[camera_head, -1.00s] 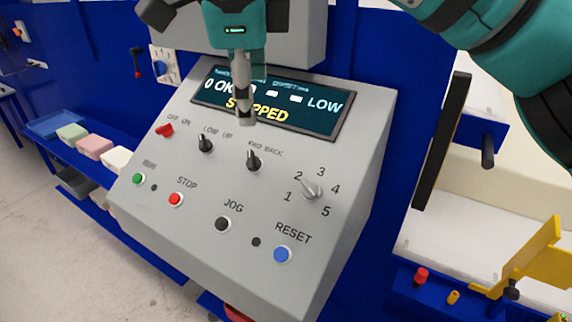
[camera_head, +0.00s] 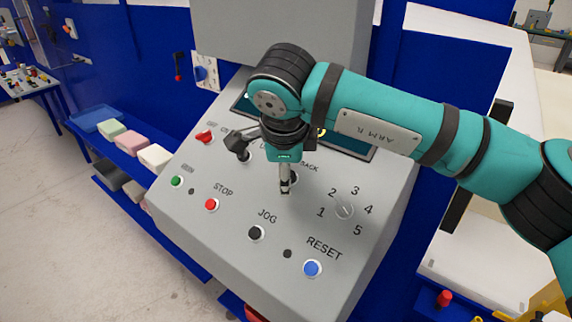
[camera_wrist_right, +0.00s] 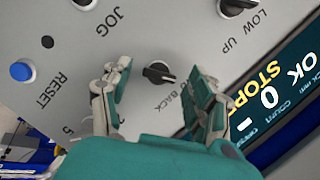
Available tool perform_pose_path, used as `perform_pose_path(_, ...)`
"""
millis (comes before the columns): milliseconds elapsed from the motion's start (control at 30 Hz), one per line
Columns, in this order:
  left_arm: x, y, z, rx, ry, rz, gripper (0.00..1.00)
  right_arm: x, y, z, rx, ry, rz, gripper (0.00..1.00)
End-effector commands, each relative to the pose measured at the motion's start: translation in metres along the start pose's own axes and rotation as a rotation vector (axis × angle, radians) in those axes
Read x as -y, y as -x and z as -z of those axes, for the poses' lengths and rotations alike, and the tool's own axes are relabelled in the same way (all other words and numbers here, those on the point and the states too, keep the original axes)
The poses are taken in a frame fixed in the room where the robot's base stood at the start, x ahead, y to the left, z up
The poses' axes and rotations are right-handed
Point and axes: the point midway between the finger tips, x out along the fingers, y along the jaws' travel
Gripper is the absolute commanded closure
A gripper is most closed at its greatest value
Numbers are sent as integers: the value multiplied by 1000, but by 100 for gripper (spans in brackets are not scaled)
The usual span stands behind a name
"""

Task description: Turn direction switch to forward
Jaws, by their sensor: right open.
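The direction switch, a black knob (camera_wrist_right: 159,72) by the partly hidden label ending in BACK, is on the sloped grey control panel (camera_head: 215,240). In the wrist view the knob shows between the spread fingers of my right gripper (camera_wrist_right: 156,78), with a gap on each side. In the head view my right gripper (camera_head: 285,188) points down at the panel and mostly hides this knob. I cannot tell which way the switch is set. My left gripper is not in view.
The LOW/UP knob (camera_wrist_right: 237,6) is close by. The numbered dial (camera_head: 344,211), the black JOG button (camera_head: 256,233), the blue RESET button (camera_head: 312,268) and the red STOP button (camera_head: 211,205) are around it. The display (camera_wrist_right: 285,85) is above, partly covered by my arm.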

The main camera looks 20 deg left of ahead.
Motion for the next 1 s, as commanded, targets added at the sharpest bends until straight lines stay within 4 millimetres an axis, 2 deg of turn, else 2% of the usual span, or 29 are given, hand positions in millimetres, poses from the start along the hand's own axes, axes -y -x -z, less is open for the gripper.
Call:
perform_pose_path(200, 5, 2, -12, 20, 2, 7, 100, 0, -8, 0, 1, 0, 0, 40)
perform_pose_path(367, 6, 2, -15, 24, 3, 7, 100, 0, -8, 0, 0, 0, 1, 40)
perform_pose_path(467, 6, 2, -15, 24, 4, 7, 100, 0, -8, 0, 0, 0, 1, 51)
perform_pose_path(800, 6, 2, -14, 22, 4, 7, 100, 0, -8, 0, 0, 0, 1, 95)
perform_pose_path(1000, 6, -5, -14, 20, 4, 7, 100, 0, -9, 0, -2, 70, -18, 96)
